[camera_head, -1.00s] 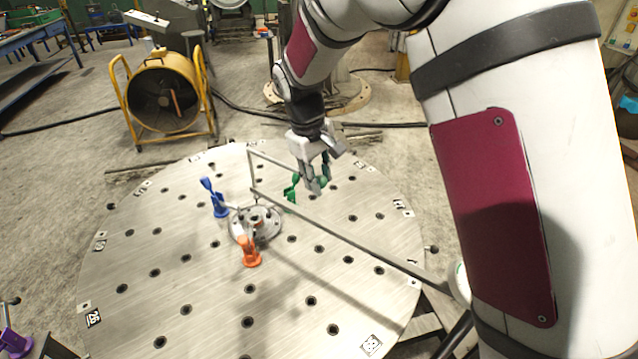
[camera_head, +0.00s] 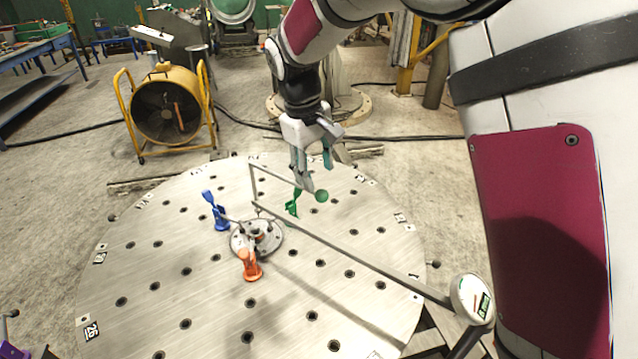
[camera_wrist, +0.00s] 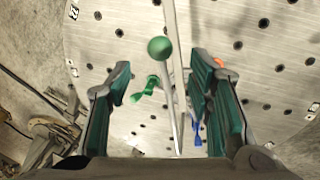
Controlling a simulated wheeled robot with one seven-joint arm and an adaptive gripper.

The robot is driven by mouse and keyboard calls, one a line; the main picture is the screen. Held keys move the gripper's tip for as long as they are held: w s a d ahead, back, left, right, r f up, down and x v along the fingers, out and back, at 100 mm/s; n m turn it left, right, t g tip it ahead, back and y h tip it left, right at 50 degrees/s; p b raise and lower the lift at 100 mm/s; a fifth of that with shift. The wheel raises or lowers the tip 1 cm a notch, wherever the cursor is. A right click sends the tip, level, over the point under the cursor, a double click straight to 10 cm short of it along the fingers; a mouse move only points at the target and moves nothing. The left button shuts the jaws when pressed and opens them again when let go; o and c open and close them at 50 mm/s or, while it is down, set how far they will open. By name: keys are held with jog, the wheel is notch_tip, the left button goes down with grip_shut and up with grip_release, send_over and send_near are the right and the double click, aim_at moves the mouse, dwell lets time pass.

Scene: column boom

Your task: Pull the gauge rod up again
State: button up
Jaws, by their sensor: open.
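The gauge rod (camera_wrist: 171,105) is a thin grey rod with a green ball (camera_wrist: 160,48) at its end. In the head view the green ball (camera_head: 321,196) shows just below my gripper's fingertips, beside the green clamp. My gripper (camera_head: 318,178) is open and empty above the round table. In the wrist view the ball shows in the gap between the two green-padded fingers, touching neither. How far below the fingertips the ball lies is hard to tell.
A round holed table (camera_head: 215,325) carries a blue clamp (camera_head: 216,212), an orange clamp (camera_head: 250,266) and a green clamp (camera_head: 293,204). A long grey boom (camera_head: 350,248) crosses it to a round dial (camera_head: 472,298) at right. A yellow fan (camera_head: 165,108) stands behind.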

jog(key=r, duration=0.5)
jog(key=shift+s+a+r, duration=0.3)
jog(key=shift+s+a, duration=0.05)
jog(key=shift+a, duration=0.05)
jog(key=s+d+r+m+t+y, duration=0.1)
jog(key=s+d+r+m, duration=0.1)
jog(key=s+d+r, duration=0.3)
jog(key=s+d+r+m+t, duration=0.1)
jog(key=s+d+r+m, duration=0.15)
jog(key=s+d, duration=0.4)
jog(key=s+d+f+m+t, duration=0.1)
jog(key=s+d, duration=0.2)
jog(key=s, duration=0.5)
jog(key=s+d+f+m+t, duration=0.1)
jog(key=s+d+m, duration=0.1)
jog(key=s, duration=0.7)
jog(key=shift+d+f+y, duration=0.2)
jog(key=shift+d+y, duration=0.1)
jog(key=shift+d, duration=0.15)
jog(key=shift+m, duration=0.25)
jog(key=shift+c, duration=0.2)
